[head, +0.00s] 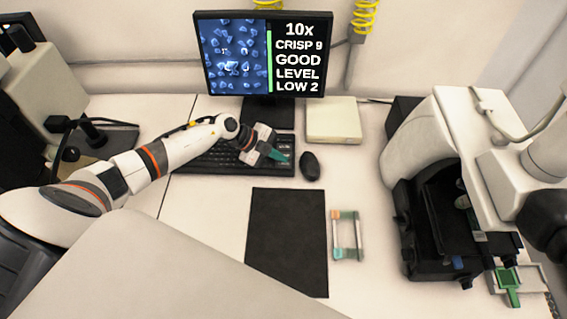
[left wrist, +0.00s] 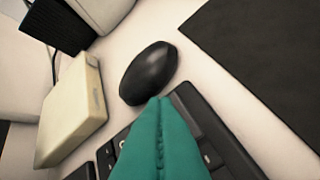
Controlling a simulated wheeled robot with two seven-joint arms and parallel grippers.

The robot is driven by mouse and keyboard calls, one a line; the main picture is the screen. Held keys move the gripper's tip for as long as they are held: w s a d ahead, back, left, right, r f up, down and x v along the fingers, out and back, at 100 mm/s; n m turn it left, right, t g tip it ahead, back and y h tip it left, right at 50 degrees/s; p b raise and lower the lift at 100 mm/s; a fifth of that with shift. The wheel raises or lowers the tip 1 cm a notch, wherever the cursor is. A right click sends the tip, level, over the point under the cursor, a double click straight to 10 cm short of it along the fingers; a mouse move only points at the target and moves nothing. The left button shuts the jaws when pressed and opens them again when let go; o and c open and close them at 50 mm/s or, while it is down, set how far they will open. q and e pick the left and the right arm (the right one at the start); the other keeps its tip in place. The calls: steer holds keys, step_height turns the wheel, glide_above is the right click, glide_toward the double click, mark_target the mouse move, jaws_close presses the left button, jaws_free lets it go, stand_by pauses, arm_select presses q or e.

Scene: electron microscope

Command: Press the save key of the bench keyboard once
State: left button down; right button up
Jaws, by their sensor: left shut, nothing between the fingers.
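The black bench keyboard (head: 210,163) lies on the bench below the monitor. Its right end also shows in the left wrist view (left wrist: 222,130). My left gripper (head: 284,157) is shut and empty, with its teal fingertips over the right end of the keyboard. In the left wrist view the closed fingertips (left wrist: 160,104) cover part of the keys. Whether they touch a key cannot be told. The save key cannot be made out; key labels are too small or hidden. The monitor (head: 301,57) reads 10x, CRISP 9, GOOD, LEVEL, LOW 2. My right gripper is not in view.
A black mouse (head: 310,166) lies just right of the keyboard. A cream box (head: 333,121) stands behind it. A dark mat (head: 287,240) and a small frame (head: 347,236) lie nearer. The microscope (head: 437,140) fills the right side. White bench left of the mat is clear.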

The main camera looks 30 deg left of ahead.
mark_target(279, 165)
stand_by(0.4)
arm_select(q)
steer(key=shift+f, duration=0.1)
steer(key=shift+f, duration=0.3)
steer(key=shift+f, duration=0.45)
stand_by(0.6)
steer(key=shift+r, duration=0.1)
steer(key=shift+r+p, duration=0.8)
steer(key=shift+p, duration=0.05)
step_height(279, 165, up, 5)
steer(key=p, duration=0.5)
steer(key=shift+p, duration=0.35)
